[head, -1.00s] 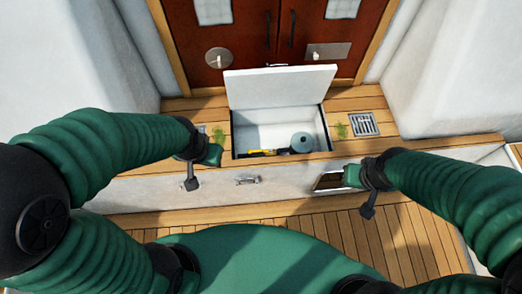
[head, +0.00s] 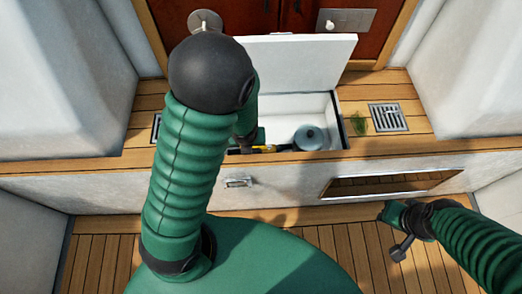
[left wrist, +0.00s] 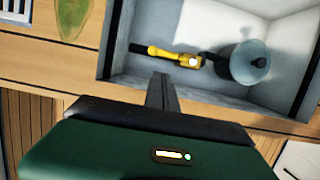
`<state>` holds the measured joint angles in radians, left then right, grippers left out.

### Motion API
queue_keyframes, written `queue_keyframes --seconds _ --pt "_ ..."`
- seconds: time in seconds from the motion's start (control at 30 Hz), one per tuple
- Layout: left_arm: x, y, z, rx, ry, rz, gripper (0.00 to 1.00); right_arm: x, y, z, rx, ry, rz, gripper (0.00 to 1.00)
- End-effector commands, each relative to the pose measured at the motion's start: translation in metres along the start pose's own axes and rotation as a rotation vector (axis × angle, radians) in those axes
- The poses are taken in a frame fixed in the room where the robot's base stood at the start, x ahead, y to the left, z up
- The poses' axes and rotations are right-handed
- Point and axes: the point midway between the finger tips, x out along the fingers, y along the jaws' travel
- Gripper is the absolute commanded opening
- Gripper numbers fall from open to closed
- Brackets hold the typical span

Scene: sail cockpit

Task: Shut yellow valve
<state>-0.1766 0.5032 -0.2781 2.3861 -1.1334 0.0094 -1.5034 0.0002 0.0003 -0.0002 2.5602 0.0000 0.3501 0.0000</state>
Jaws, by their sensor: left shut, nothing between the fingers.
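The yellow valve (left wrist: 174,56) has a yellow handle and lies low in the open white locker (left wrist: 262,100), beside a blue-grey round fitting (left wrist: 250,62). In the head view the valve (head: 264,149) is partly hidden by my left arm. My left gripper (left wrist: 163,92) is shut and empty, over the locker's near edge, with its tips just short of the valve's handle in the left wrist picture. I cannot tell the height gap. My right gripper (head: 385,212) is off to the right, in front of the bench, holding nothing that I can see; its fingers are too small to read.
The locker's white lid (head: 297,60) stands raised behind it. A long opening (head: 385,184) is in the bench front. The plank floor (head: 340,250) is clear.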

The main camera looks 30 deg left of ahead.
Motion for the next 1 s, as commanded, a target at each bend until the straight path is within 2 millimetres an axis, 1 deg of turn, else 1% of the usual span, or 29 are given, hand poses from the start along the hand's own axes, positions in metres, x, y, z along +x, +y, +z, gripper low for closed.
queue_keyframes --seconds 0.27,0.37,0.47,0.7,0.8,0.9,1.0 --pt "0.000 0.000 0.001 0.011 0.001 0.000 0.00 -0.002 0.000 -0.001 0.000 0.001 0.000 0.31" --pt "0.005 0.000 0.000 0.010 0.001 0.001 0.00 0.003 0.000 0.000 0.000 0.001 0.000 0.31" --pt "0.020 -0.001 -0.001 0.009 0.001 0.000 0.00 0.013 0.000 0.003 0.000 0.001 0.000 0.31" --pt "0.071 0.000 -0.002 0.007 0.002 0.002 0.00 0.046 0.000 0.011 0.000 0.000 0.000 0.31" --pt "0.086 0.000 -0.001 0.008 0.001 0.002 0.00 0.054 0.000 0.013 0.000 0.000 0.000 0.31" --pt "0.096 0.000 0.000 0.007 0.001 0.001 0.00 0.059 0.000 0.014 0.000 0.000 0.000 0.31" --pt "0.100 0.000 0.000 0.006 0.000 0.000 0.00 0.060 0.000 0.014 0.000 0.000 0.000 0.31"
